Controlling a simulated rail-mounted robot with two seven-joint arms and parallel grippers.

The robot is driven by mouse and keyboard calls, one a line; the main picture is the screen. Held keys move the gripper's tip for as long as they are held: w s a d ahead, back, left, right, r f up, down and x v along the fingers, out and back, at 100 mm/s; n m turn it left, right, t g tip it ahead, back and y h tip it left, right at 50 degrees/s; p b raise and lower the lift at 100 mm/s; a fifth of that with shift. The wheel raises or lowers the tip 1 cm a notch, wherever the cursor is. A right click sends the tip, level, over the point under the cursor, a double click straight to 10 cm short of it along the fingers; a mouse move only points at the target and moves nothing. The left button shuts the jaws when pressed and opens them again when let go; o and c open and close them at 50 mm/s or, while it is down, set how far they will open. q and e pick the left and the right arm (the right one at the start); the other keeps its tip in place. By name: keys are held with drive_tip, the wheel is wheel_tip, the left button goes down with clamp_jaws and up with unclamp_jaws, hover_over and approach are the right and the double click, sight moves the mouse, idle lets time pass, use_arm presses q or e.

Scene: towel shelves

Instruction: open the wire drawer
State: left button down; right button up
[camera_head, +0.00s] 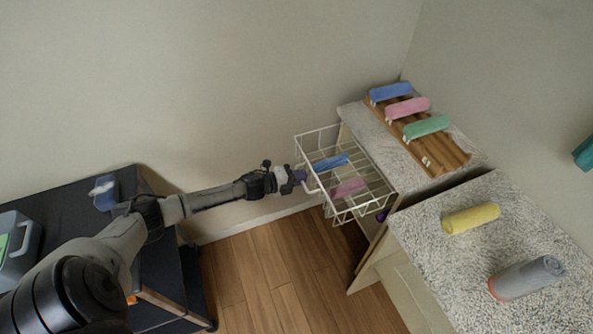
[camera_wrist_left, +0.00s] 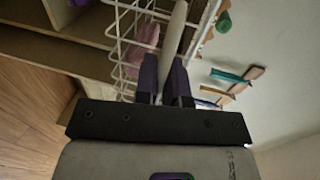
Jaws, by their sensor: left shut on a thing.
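The white wire drawer (camera_head: 347,205) sticks out from the cabinet, clearly pulled out over the floor. A blue rolled towel (camera_head: 330,162) and a pink rolled towel (camera_head: 347,187) lie in it. My left gripper (camera_head: 303,177) is at the drawer's front side, shut on its handle. In the left wrist view the purple fingers (camera_wrist_left: 166,80) close around the pale handle bar (camera_wrist_left: 174,42), with the drawer's wires (camera_wrist_left: 122,50) behind. My right gripper is not in view.
The cabinet top (camera_head: 362,122) bears a wooden rack (camera_head: 447,157) with several rolled towels. A nearer speckled counter (camera_head: 420,242) holds a yellow towel (camera_head: 470,218) and a grey roll (camera_head: 526,278). A black table (camera_head: 60,195) stands left. Wooden floor (camera_head: 270,270) is clear below the drawer.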

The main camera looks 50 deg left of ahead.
use_arm(q)
drive_tip(key=shift+s+r, duration=0.1)
drive_tip(key=shift+s, duration=0.05)
drive_tip(key=c, duration=1.3)
unclamp_jaws()
drive_tip(key=shift+o, duration=0.2)
drive_tip(key=shift+s+a, duration=0.1)
drive_tip(key=shift+s, duration=0.05)
drive_tip(key=p+v, duration=0.2)
drive_tip(key=v, duration=1.1)
drive_tip(key=shift+s, duration=0.3)
